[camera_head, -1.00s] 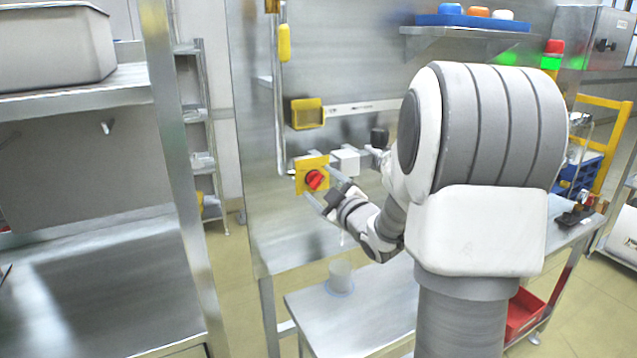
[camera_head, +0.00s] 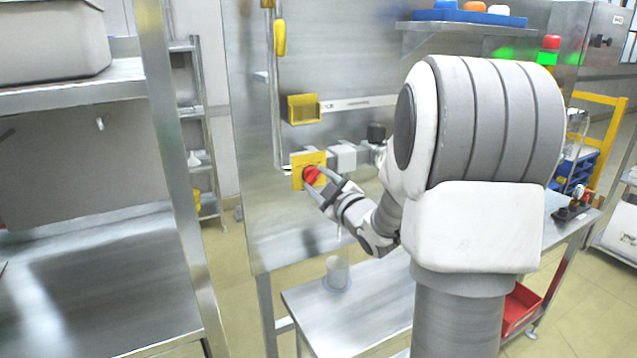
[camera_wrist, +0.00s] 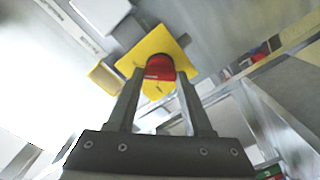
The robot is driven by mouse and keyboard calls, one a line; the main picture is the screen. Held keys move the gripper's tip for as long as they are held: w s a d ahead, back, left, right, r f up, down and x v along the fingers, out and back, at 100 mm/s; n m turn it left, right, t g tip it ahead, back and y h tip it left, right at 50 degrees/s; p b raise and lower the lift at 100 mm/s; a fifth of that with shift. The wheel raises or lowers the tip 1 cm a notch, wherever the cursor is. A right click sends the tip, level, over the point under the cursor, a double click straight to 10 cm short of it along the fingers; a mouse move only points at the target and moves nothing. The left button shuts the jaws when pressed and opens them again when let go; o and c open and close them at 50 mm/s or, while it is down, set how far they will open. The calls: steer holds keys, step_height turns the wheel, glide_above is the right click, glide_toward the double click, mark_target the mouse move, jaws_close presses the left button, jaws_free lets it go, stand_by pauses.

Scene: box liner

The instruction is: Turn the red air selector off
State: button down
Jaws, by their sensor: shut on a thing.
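The red air selector (camera_head: 311,175) is a round knob on a square yellow plate (camera_head: 297,183), mounted on the upright metal panel. In the wrist view the red knob (camera_wrist: 159,67) sits at the far end of my gripper, in front of the yellow plate (camera_wrist: 150,45). My gripper (camera_head: 324,186) reaches it from the lower right. Its two fingers (camera_wrist: 159,85) are on either side of the knob and shut on it. The knob's exact pointer angle is hard to read, and the fingers partly hide its sides.
A grey box fitting (camera_head: 343,157) is right of the plate, and a yellow bin (camera_head: 304,109) is above it. A clear cup (camera_head: 337,272) stands on the metal bench (camera_head: 350,315) below. A shelf post (camera_head: 178,180) stands to the left.

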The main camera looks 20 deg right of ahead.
steer(key=shift+f+b, duration=0.1)
steer(key=shift+b, duration=0.25)
steer(key=n+b, duration=0.1)
steer(key=b, duration=0.1)
steer(key=n+b, duration=0.1)
steer(key=b, duration=0.2)
steer(key=shift+f+n, duration=0.25)
steer(key=shift+n, duration=0.05)
steer(key=n+b, duration=0.6)
steer(key=b, duration=0.4)
steer(key=shift+a, duration=0.1)
steer(key=n+b, duration=0.4)
steer(key=b, duration=0.1)
steer(key=n+b, duration=0.2)
steer(key=n, duration=0.1)
steer(key=n+b, duration=0.2)
steer(key=shift+r, duration=0.25)
steer(key=shift+c, duration=1.5)
jaws_free()
